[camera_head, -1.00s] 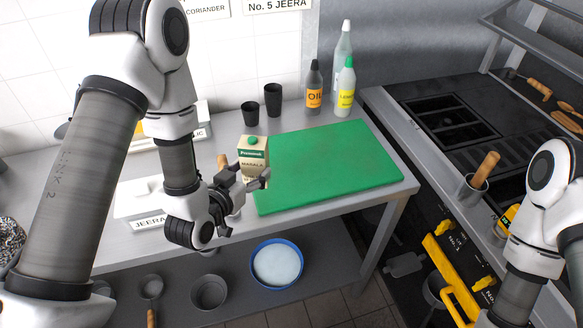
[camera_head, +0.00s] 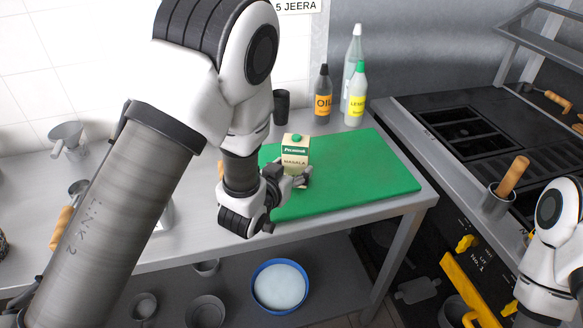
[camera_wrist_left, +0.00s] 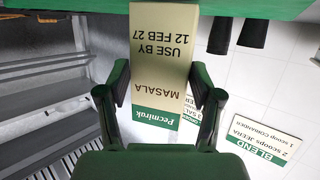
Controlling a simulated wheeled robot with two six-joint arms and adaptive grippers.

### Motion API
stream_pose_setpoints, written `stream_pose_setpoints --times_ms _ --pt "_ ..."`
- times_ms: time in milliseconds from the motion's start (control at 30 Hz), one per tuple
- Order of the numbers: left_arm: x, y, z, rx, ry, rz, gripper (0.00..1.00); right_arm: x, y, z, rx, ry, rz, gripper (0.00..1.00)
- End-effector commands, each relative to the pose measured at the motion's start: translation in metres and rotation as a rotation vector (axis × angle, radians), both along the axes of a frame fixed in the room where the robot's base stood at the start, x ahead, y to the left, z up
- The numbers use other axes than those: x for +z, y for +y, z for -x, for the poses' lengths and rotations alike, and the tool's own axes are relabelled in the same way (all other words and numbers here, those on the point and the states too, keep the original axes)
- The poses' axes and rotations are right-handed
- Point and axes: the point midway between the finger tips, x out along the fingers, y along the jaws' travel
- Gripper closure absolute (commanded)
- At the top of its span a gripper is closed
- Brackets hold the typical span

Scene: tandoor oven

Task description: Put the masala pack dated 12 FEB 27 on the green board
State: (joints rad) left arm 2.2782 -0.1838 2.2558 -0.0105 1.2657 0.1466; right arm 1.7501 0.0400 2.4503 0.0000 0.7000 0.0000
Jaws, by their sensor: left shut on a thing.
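My left gripper (camera_head: 297,180) is shut on the masala pack (camera_head: 295,156), a cream and green carton with a green cap. The pack is upright in the head view, over the left part of the green board (camera_head: 365,172). In the left wrist view the pack (camera_wrist_left: 160,60) stands upside down between the two fingers and reads "USE BY 12 FEB 27". The green board (camera_wrist_left: 250,8) crosses the top of that view, by the pack's base. I cannot tell whether the base touches it. My right arm shows at the right edge, its gripper out of view.
Oil (camera_head: 322,97) and lemon (camera_head: 355,98) bottles and a clear bottle stand behind the board. A dark cup (camera_head: 281,108) is at its back left. The board's middle and right are bare. The stove (camera_head: 470,140) lies to the right.

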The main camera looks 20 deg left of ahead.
Motion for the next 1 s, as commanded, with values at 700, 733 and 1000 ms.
stream_pose_setpoints --times_ms 700,733,1000 --pt "-0.006 0.000 0.000 -0.001 -0.003 0.000 0.09 -0.002 0.000 0.000 0.000 0.000 0.000 0.60" --pt "-0.005 0.000 0.000 -0.001 -0.003 0.000 0.09 -0.001 0.000 0.000 0.000 0.000 0.000 0.60" --pt "0.004 0.004 0.031 -0.001 -0.001 -0.002 0.09 -0.008 0.000 0.000 0.000 0.000 0.000 0.60"
